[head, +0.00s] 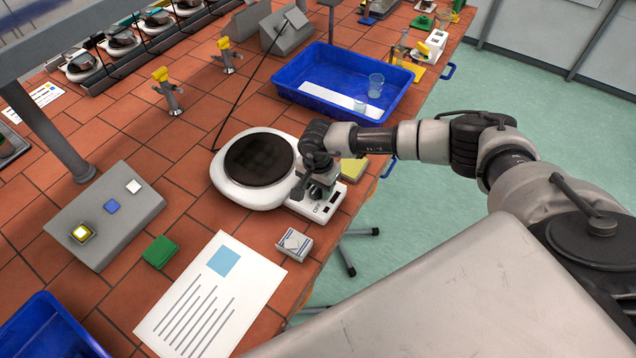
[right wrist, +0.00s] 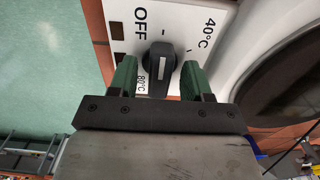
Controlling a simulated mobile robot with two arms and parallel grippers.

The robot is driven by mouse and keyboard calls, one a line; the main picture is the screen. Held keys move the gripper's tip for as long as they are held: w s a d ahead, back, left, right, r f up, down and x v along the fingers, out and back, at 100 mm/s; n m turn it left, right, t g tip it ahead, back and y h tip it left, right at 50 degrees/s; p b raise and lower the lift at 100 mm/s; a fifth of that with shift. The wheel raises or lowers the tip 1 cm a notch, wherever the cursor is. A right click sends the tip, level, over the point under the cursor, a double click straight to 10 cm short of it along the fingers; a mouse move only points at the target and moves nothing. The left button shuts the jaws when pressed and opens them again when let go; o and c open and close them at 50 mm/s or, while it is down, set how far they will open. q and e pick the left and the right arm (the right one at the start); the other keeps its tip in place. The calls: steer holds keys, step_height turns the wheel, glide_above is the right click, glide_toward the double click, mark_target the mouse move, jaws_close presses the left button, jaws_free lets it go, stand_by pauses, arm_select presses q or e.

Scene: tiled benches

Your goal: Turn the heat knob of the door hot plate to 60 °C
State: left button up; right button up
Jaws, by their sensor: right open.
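The white hot plate (head: 222,190) with its dark round top stands on the tiled bench in the head view. Its white control panel faces the bench's right edge. In the right wrist view the dark heat knob (right wrist: 158,52) sits on this panel (right wrist: 122,15), among the labels OFF, 40 °C and 80 °C. No 60 °C label is readable. A pale mark shows on the knob's near end, but its exact setting is unclear. My right gripper (right wrist: 159,78) is open, with its green fingers on either side of the knob; contact cannot be told. My left gripper is not in view.
A blue tray (head: 283,92) with glassware lies behind the hot plate. A small box (head: 294,244) and a printed sheet (head: 210,298) lie in front. A grey button box (head: 105,215) and a green block (head: 160,252) are left. A cable (head: 240,95) runs behind the plate.

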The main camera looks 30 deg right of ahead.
jaws_close()
